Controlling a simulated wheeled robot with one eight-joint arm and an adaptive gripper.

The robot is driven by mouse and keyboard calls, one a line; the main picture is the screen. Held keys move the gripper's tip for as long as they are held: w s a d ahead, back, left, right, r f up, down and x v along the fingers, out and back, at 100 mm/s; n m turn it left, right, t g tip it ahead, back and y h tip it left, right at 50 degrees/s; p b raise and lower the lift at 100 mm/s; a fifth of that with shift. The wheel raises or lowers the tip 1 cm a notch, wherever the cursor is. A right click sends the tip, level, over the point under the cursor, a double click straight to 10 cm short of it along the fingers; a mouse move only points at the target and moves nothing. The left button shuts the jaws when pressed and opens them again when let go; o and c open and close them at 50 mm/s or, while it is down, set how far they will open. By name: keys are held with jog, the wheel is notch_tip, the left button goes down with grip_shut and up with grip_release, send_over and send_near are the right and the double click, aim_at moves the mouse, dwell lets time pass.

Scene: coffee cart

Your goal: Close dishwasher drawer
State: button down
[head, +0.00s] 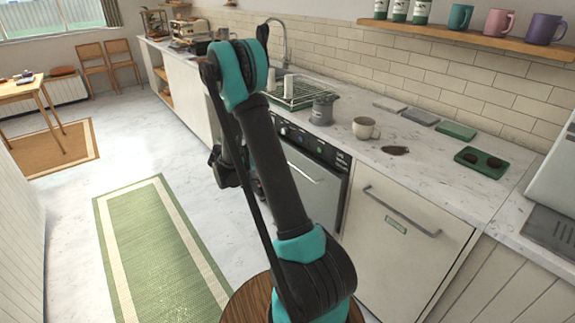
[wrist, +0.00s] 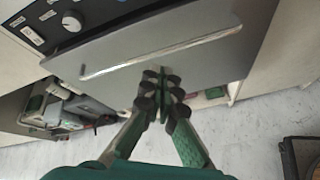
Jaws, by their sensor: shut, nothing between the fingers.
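The grey dishwasher front (head: 322,192) is under the counter in the head view, below a dark control panel (head: 312,147) with knobs. Its bar handle (head: 304,173) shows there too. In the wrist view the front (wrist: 215,65) fills the upper middle, with the pale handle (wrist: 120,62) across it. My gripper (wrist: 160,72) is shut and empty, its fingertips over the front by the handle; contact cannot be told. Past the front's lower left edge, grey and green items (wrist: 65,118) show in an open space. How far the drawer stands out is unclear. My arm hides part of the dishwasher in the head view.
A white cabinet front with a handle (head: 400,213) is right of the dishwasher. The counter (head: 350,150) bears a mug (head: 365,128), a grey jug (head: 322,110) and a green tray (head: 482,163). A round wooden top (head: 247,303) is close by. The floor with the green rug (head: 160,250) is clear.

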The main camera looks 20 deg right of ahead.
jog(key=w+a+f+n+h, duration=0.2)
jog(key=w+f+n+h, duration=0.4)
jog(key=f, duration=0.4)
jog(key=x, duration=1.4)
jog(key=shift+w+t, duration=0.2)
jog(key=shift+t, duration=0.2)
jog(key=shift+r, duration=0.1)
jog(key=shift+x, duration=2.25)
